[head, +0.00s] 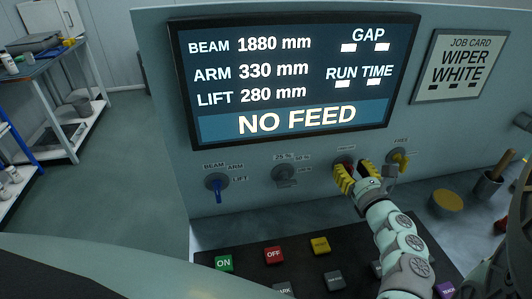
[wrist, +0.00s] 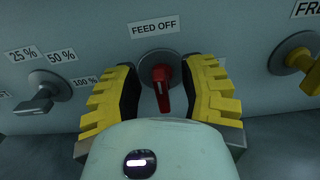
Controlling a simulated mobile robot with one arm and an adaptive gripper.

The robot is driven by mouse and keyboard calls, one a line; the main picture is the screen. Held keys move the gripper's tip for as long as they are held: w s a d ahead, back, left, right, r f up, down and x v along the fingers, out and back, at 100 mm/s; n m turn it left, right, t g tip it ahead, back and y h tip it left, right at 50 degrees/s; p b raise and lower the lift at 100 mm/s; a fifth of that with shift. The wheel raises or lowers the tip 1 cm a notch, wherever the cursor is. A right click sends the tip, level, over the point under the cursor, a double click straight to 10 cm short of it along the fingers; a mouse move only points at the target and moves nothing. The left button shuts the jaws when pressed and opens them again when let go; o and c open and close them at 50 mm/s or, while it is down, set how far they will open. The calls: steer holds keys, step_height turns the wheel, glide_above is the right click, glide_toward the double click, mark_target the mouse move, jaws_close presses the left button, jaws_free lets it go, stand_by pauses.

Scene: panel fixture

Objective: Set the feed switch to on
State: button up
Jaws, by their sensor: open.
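The feed switch is a red knob (wrist: 162,88) on a round grey plate, under a label (wrist: 154,26) reading "FEED OFF". Its handle points down, tilted slightly to the right at the bottom. My gripper (wrist: 163,74) has its yellow ribbed fingers open, one on each side of the knob. Gaps show between the fingers and the knob, so they do not grip it. In the head view my gripper (head: 354,176) is at the panel, and the switch is mostly hidden behind the fingers. The screen (head: 297,118) reads "NO FEED".
A yellow knob (wrist: 301,60) sits close on the right, and a grey percent selector (wrist: 42,100) on the left. A blue selector (head: 216,183) is further left. Below is a dark console with several buttons, including a green ON button (head: 224,264) and red OFF button (head: 273,255).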

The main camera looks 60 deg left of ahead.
steer(key=shift+a, duration=0.3)
steer(key=shift+o, duration=0.3)
steer(key=shift+d, duration=0.1)
jaws_close()
